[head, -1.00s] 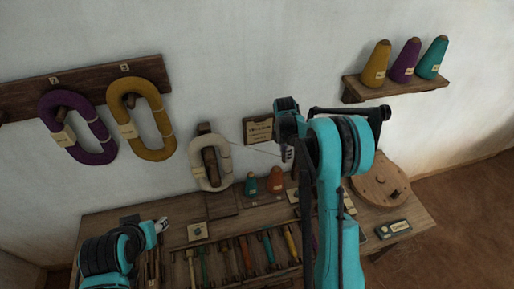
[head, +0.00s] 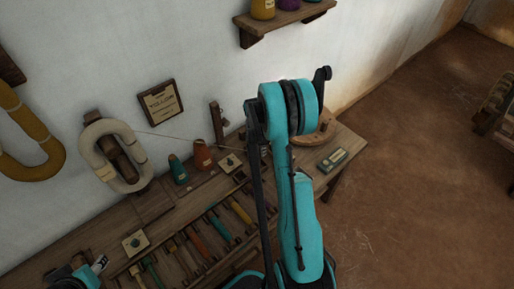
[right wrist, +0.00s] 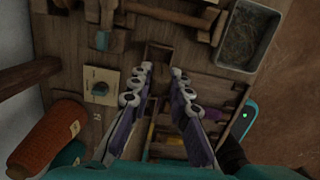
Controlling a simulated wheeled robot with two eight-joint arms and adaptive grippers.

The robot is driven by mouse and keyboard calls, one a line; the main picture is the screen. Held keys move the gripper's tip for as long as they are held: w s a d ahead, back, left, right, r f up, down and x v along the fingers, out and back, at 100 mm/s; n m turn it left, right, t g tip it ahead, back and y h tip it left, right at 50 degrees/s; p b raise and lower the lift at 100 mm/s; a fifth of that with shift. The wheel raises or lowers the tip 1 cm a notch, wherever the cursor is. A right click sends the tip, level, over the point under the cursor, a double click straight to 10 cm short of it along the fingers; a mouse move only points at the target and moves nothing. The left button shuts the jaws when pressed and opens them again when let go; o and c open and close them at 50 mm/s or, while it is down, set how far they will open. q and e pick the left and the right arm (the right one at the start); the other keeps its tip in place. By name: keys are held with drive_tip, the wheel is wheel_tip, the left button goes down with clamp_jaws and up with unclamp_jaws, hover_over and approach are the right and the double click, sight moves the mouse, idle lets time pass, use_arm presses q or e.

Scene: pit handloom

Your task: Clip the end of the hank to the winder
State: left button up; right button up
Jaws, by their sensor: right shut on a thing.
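The cream hank (head: 140,158) hangs on its wall peg in the head view. Its thin end thread runs right from it, past a small wooden post (head: 216,122), towards my right gripper (head: 265,152). That gripper is mostly hidden behind my own arm. In the right wrist view its fingers (right wrist: 160,72) point at the bench, and the thread between them is too thin to make out. A round wooden disc, seemingly the winder (head: 318,132), is partly hidden behind my right arm. My left gripper (head: 97,267) is at the lower left edge, its jaws unclear.
The bench holds a green cone (head: 178,170), an orange cone (head: 203,155) and a rack of several coloured tools. A small labelled box (head: 332,160) lies at its right end. A metal tray (right wrist: 248,35) shows in the right wrist view. Floor is open to the right.

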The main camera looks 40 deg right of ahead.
drive_tip(key=shift+f+b, duration=2.8)
drive_tip(key=shift+f, duration=1.15)
drive_tip(key=o, duration=1.3)
drive_tip(key=shift+c, duration=0.2)
drive_tip(key=shift+r, duration=0.1)
drive_tip(key=shift+r+p, duration=2.55)
drive_tip(key=shift+r, duration=1.45)
